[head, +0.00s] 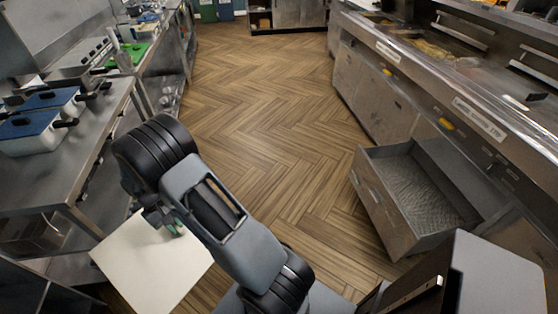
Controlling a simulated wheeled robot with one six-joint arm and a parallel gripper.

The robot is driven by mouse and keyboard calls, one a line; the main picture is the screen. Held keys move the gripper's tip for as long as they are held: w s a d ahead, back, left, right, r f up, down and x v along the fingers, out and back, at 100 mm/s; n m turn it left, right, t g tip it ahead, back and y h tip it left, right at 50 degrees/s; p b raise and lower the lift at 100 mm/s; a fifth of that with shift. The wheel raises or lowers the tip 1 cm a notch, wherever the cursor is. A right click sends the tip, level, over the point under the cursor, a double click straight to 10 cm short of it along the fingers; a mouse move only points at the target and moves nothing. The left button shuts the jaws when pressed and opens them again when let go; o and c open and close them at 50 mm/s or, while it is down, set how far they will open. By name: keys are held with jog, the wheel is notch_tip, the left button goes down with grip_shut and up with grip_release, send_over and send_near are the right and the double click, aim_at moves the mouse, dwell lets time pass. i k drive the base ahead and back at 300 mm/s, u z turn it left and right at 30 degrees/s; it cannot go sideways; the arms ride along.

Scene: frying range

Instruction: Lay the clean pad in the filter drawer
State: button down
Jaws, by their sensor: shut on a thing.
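The clean pad (153,266) is a flat, pale, square sheet at the lower left. My gripper (172,228) is shut on the pad near its far edge and holds it out over the floor, close to the left-hand table. My arm hides part of the gripper and the fingertips are hard to make out. The filter drawer (373,205) stands pulled open from the frying range at the right. A grey textured surface shows on the drawer's bottom. The pad is well to the left of the drawer and apart from it.
The frying range (420,80) runs along the right side. A steel table (75,170) with blue-lidded pans (28,123) and a green board (130,54) stands along the left. The wooden floor (265,110) between them is clear.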

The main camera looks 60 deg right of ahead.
aim_at(407, 193)
jog(key=z, duration=0.7)
jog(key=i, duration=0.65)
jog(key=z, duration=1.85)
jog(key=i, duration=1.75)
jog(key=z, duration=1.25)
jog(key=i, duration=0.5)
jog(key=z, duration=0.2)
